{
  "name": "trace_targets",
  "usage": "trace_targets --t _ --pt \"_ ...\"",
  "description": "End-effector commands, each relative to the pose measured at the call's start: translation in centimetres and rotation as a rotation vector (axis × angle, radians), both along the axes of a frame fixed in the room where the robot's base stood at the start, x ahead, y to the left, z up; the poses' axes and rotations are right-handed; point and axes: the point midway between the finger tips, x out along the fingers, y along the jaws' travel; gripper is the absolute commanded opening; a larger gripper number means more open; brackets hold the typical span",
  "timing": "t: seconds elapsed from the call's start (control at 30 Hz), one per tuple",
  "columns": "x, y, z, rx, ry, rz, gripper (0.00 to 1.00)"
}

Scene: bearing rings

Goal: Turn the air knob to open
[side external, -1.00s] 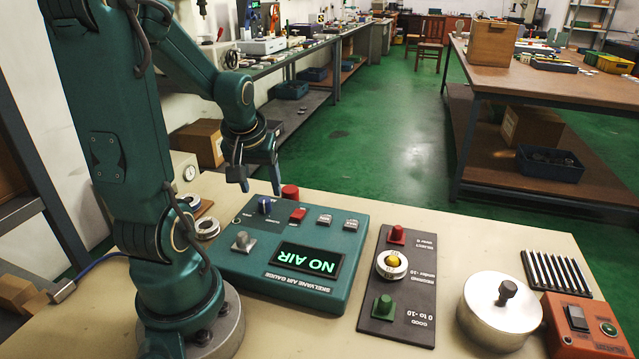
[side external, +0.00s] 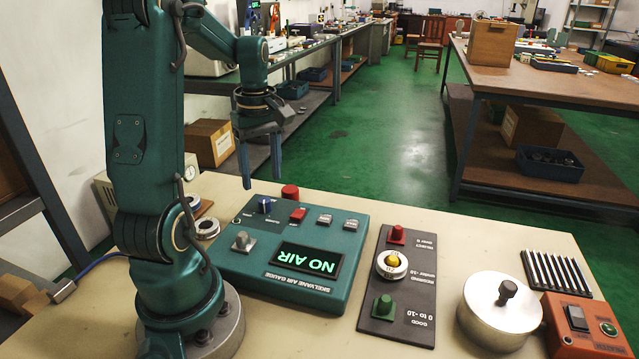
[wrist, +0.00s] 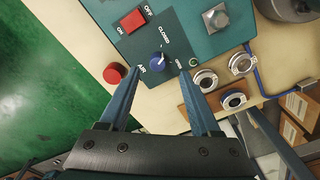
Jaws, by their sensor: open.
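The air knob (side external: 265,205) is a small blue knob on the teal air gauge (side external: 345,222). The gauge's display (side external: 308,262) reads NO AIR. My gripper (side external: 262,185) is open and empty, pointing down, with its fingertips above the gauge's far edge near the knob. In the wrist view my gripper (wrist: 167,66) has a finger on either side of the knob, apparently not touching it.
A red cylinder (side external: 290,192) stands just behind the gauge, close to the fingers. A red switch (side external: 298,214) and a grey knob (side external: 242,241) flank the air knob. Metal rings (wrist: 233,100) lie beside the gauge. A dark sorting board (side external: 405,285) lies to the right.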

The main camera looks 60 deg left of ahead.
Motion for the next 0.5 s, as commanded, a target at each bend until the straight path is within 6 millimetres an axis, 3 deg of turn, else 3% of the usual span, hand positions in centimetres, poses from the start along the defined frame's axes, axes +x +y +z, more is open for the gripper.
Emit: trace_targets --t 0.27,0.5 --pt "0.4 0.8 -1.9 -0.048 0.025 0.038 0.64" --pt "0.3 0.8 -4.8 -0.046 0.025 0.037 0.64"
